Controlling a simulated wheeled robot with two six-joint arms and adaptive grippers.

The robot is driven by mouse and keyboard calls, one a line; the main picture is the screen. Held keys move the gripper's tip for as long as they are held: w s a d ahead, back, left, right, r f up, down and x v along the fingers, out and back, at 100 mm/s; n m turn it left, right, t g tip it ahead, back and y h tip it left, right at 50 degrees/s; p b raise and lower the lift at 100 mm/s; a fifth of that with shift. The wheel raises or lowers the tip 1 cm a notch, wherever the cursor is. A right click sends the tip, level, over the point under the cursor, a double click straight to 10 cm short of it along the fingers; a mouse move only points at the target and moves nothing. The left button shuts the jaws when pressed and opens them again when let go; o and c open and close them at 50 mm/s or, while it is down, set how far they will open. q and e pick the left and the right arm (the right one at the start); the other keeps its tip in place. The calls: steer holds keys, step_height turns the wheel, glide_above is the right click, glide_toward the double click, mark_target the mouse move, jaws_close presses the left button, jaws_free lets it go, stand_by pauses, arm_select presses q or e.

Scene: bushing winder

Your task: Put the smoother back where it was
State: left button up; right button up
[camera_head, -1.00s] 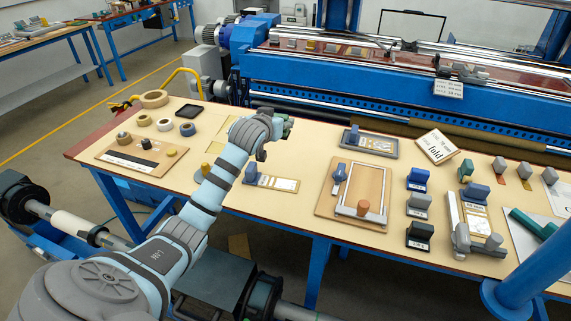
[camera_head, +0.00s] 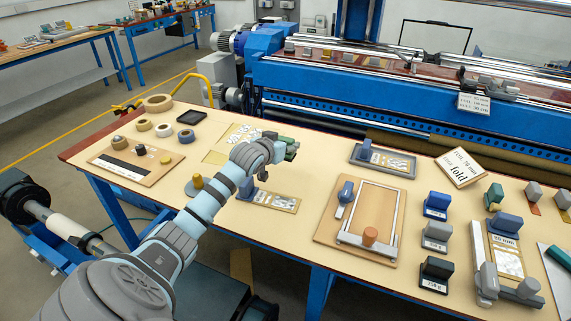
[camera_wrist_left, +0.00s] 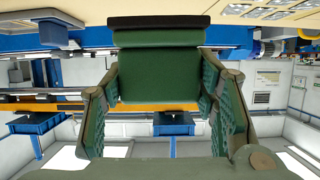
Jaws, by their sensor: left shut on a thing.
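My left gripper (camera_head: 288,149) is above the middle of the long table, over the area behind a board with a blue-handled tool. It is shut on a dark green block with a black edge, which looks like the smoother (camera_wrist_left: 160,62). The left wrist view shows the block between both fingers of the left gripper (camera_wrist_left: 160,100), its black edge toward the tabletop. In the head view the block is mostly hidden by the gripper. A row of similar blocks in blue (camera_head: 437,204), grey (camera_head: 436,234) and black (camera_head: 436,271) stands at the right. My right gripper is not in view.
A board with a blue-handled tool (camera_head: 272,200) lies just in front of the gripper. A wooden board with a metal frame (camera_head: 385,195) and a grey tray (camera_head: 357,155) lie to the right. Tape rolls (camera_head: 165,130) lie at the left. The blue winding machine (camera_head: 320,85) stands behind.

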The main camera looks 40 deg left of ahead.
arm_select(q)
steer(key=f, duration=0.1)
steer(key=w+f, duration=0.1)
steer(key=f, duration=0.1)
steer(key=shift+w+d+f, duration=0.1)
steer(key=shift+f, duration=0.1)
step_height(320, 180, down, 3)
steer(key=shift+d+r+b, duration=0.1)
steer(key=shift+d+b, duration=0.05)
steer(key=shift+b, duration=0.25)
steer(key=shift+s, duration=0.35)
steer(key=shift+f, duration=0.2)
steer(key=o, duration=1.3)
steer(key=shift+w, duration=0.1)
steer(key=shift+c, duration=0.2)
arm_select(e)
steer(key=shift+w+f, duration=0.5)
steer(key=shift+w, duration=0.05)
arm_select(q)
steer(key=shift+r, duration=0.15)
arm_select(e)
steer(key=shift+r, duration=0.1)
